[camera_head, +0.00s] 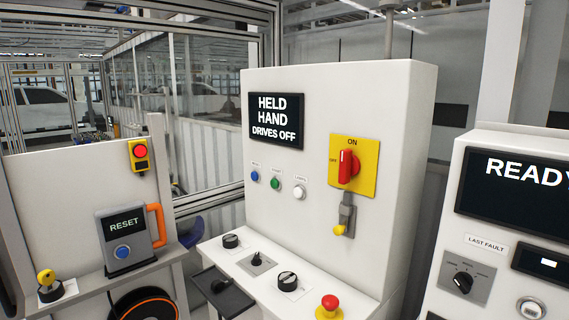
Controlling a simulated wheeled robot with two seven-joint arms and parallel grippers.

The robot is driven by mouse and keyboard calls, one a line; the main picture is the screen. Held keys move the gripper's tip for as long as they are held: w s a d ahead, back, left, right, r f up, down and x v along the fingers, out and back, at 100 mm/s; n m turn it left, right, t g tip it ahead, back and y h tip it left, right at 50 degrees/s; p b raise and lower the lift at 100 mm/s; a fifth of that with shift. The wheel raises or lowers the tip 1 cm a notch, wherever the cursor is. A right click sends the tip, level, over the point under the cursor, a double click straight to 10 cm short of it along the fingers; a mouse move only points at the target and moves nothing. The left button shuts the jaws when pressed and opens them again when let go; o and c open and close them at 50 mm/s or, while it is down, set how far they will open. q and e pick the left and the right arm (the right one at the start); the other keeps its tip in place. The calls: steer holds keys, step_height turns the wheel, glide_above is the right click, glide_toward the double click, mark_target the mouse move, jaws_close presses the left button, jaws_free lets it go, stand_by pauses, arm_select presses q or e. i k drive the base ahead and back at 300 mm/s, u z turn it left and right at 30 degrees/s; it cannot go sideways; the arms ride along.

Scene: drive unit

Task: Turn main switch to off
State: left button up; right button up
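The main switch is a red rotary handle (347,167) on a yellow plate (367,160), on the front of the white cabinet (325,90). ON is printed above the handle and OFF to its left. The handle stands upright, in line with ON. A grey fitting with a yellow end (341,229) sits just below the plate; whether it touches the handle is unclear. The black display (276,142) on the cabinet reads HELD, HAND, DRIVES OFF. Neither of my grippers is in view.
Blue, green and white buttons (299,192) sit left of the switch. The ledge below carries black knobs (288,279) and a red emergency stop (330,302). A RESET box (126,240) stands left; a READY panel (515,195) stands right. Space before the switch is clear.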

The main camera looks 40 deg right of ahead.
mark_target(350, 164)
steer(key=u, duration=0.4)
steer(key=i, duration=0.85)
steer(key=z, duration=2.95)
steer(key=k, duration=1.3)
steer(key=u, duration=0.95)
steer(key=i, duration=1.1)
steer(key=z, duration=0.1)
